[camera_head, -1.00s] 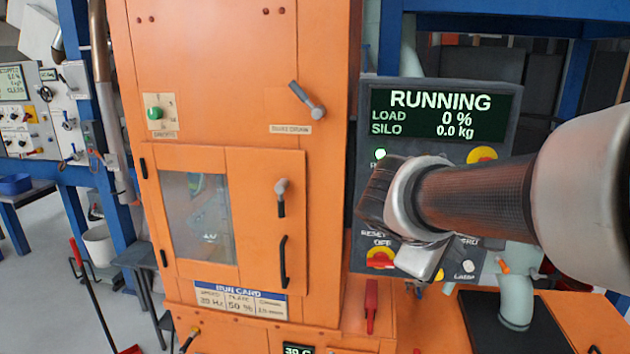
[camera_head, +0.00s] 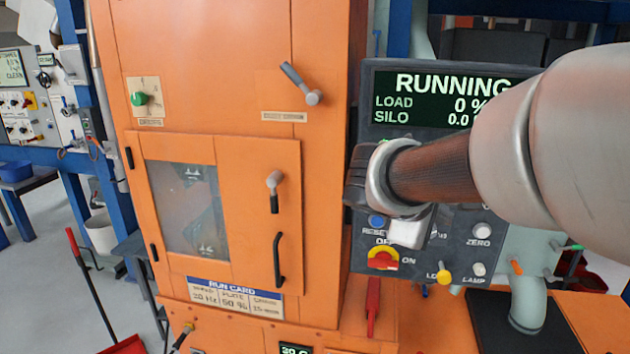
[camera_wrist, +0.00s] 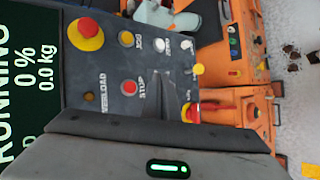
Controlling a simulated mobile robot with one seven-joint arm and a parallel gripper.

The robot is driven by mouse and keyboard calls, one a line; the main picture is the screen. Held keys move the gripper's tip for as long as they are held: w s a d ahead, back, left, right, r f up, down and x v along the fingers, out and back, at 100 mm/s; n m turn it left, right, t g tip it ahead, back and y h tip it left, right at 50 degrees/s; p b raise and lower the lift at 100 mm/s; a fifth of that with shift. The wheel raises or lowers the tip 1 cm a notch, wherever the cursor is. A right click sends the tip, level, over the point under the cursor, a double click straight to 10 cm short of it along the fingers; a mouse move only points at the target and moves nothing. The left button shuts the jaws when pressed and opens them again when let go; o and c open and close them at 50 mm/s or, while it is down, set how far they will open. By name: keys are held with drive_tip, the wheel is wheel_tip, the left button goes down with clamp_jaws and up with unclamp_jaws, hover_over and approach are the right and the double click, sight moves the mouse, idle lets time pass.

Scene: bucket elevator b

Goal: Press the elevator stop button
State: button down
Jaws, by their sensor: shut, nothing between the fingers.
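The round red stop button (camera_wrist: 129,87) shows in the wrist view, labelled STOP, on the dark control panel (camera_wrist: 110,65). In the head view my arm hides it. The panel's screen (camera_head: 440,100) reads RUNNING, load 0 %. My gripper (camera_head: 358,182) is shut and empty in front of the left part of the panel. Its fingertips are not clear, and I cannot tell whether it touches the panel. A red mushroom button on a yellow base (camera_wrist: 85,32) sits above the stop button on the panel, at upper left in the wrist view.
Nearby controls are the blue reset button (camera_head: 376,221), the red and yellow switch (camera_head: 384,259), the zero button (camera_head: 480,231) and the lamp button (camera_head: 479,269). The orange elevator housing (camera_head: 230,120) with handles stands close on the left. An orange surface with a grey pipe (camera_head: 527,300) lies below right.

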drive_tip(key=w+d+p, duration=0.1)
drive_tip(key=w+d, duration=0.1)
drive_tip(key=w, duration=0.6)
drive_tip(key=shift+d, duration=0.15)
drive_tip(key=shift+w, duration=0.1)
idle(1.8)
drive_tip(key=shift+w+d, duration=0.15)
drive_tip(key=shift+w, duration=0.25)
drive_tip(key=shift+w+d, duration=0.1)
drive_tip(key=shift+w, duration=0.25)
idle(0.6)
drive_tip(key=shift+s, duration=0.1)
drive_tip(key=shift+s+a+b, duration=0.25)
drive_tip(key=shift+s+b, duration=0.35)
drive_tip(key=shift+s, duration=0.1)
drive_tip(key=shift+s, duration=0.1)
